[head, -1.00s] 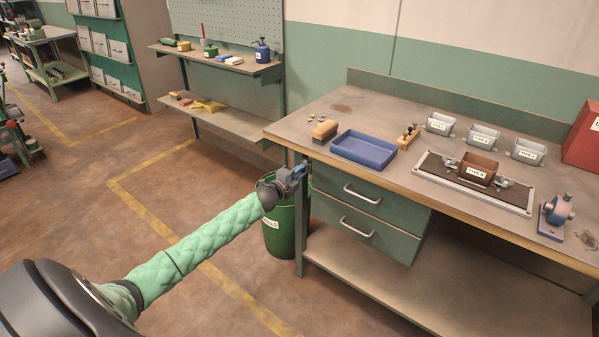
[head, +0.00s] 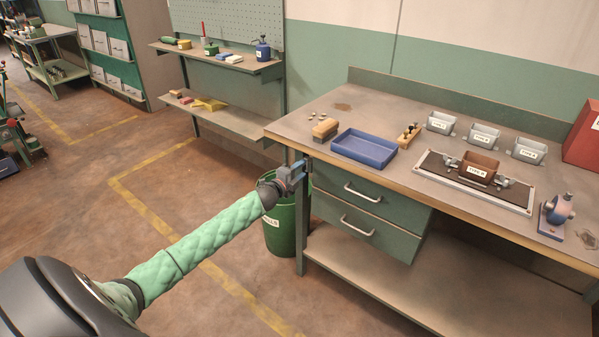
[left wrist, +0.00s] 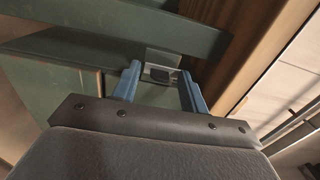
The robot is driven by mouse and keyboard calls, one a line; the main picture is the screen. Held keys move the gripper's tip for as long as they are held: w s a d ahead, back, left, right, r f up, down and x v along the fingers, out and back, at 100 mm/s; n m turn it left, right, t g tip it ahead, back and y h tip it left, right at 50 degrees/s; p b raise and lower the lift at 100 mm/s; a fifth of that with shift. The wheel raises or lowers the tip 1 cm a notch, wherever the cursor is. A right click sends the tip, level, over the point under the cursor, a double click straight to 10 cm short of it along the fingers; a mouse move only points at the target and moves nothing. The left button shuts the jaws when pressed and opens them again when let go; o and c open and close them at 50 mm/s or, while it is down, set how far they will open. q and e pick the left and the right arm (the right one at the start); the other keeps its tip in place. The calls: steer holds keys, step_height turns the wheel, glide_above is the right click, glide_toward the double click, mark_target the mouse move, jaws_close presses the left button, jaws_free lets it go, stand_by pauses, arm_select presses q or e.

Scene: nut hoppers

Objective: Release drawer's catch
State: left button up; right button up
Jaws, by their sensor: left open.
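The green drawer unit hangs under the bench, with an upper drawer (head: 335,185) and a lower drawer (head: 333,215), both apparently closed. My left gripper (head: 304,168) is at the bench's front left corner, beside the upper drawer's left end. In the left wrist view its two blue fingers (left wrist: 161,85) are apart. A small metal catch plate with a dark part (left wrist: 160,73) shows between and just beyond the fingertips. I cannot tell whether the fingers touch it. In the head view the gripper hides the catch. My right gripper is out of view.
A green bin (head: 282,230) stands on the floor just below my left gripper. The floor in front of the drawers looks clear.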

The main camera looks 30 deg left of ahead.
arm_select(q)
steer(key=shift+s+f, duration=0.1)
steer(key=shift+s, duration=0.3)
steer(key=s+b, duration=0.1)
steer(key=s, duration=0.6)
steer(key=shift+a, duration=0.3)
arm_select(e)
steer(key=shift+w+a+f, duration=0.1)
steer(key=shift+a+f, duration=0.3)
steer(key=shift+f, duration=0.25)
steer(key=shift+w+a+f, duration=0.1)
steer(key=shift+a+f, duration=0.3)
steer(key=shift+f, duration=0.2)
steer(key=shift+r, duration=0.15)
